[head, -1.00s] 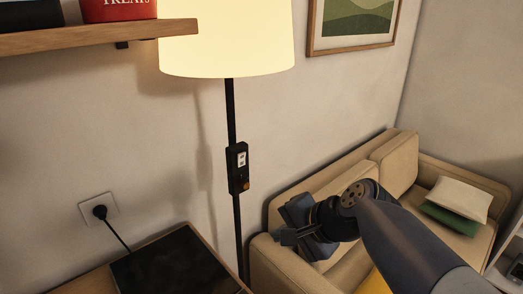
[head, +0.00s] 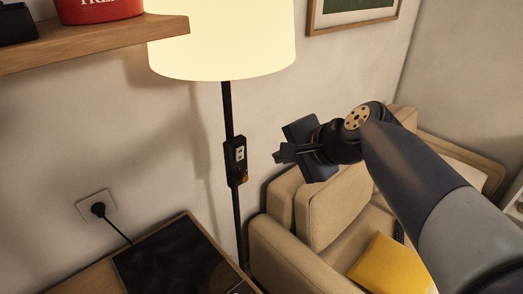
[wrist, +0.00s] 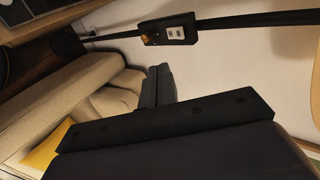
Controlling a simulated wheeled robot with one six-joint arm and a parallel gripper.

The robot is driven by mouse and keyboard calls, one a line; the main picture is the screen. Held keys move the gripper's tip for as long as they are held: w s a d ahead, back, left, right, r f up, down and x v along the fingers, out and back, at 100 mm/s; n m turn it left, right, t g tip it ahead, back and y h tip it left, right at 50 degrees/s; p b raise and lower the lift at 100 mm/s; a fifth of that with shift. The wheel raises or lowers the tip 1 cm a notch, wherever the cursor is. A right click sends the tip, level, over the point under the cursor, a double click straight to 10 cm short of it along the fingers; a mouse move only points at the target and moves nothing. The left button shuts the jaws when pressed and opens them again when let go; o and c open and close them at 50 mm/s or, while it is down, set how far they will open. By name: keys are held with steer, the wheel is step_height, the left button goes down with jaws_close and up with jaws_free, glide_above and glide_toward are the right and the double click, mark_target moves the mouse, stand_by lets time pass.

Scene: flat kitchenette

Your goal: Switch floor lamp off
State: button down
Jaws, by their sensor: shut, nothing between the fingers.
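The floor lamp has a glowing cream shade (head: 222,40) on a thin black pole (head: 228,105). A black switch box (head: 236,161) with a white double rocker and a small orange-brown part below it is fixed on the pole. The switch box also shows in the wrist view (wrist: 169,29), near the top, with the pole running sideways. My gripper (head: 280,153) is shut and empty, to the right of the switch box and apart from it. In the wrist view the dark fingers (wrist: 158,84) show below the switch box.
A beige sofa (head: 285,250) with a yellow cushion (head: 388,268) stands below my arm. A wooden table with a dark panel (head: 175,262) is at the lower left. A wooden shelf (head: 95,47) juts out at upper left. A wall socket (head: 97,206) has a black plug.

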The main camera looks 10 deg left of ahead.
mark_target(240, 152)
steer(key=shift+w+a+r+p+x, duration=0.2)
steer(key=shift+r+p+x, duration=0.2)
steer(key=shift+x, duration=1.65)
steer(key=shift+w+a+r+p+x, duration=0.25)
steer(key=shift+r+p+x, duration=0.15)
steer(key=shift+x, duration=1.7)
steer(key=shift+w+a+r+p+x, duration=0.25)
steer(key=shift+p+x, duration=0.2)
steer(key=shift+x, duration=1.6)
steer(key=shift+w+a+r, duration=0.1)
steer(key=shift+a+r, duration=0.05)
steer(key=shift+r, duration=0.15)
steer(key=shift+r+p, duration=0.7)
steer(key=shift+p, duration=0.1)
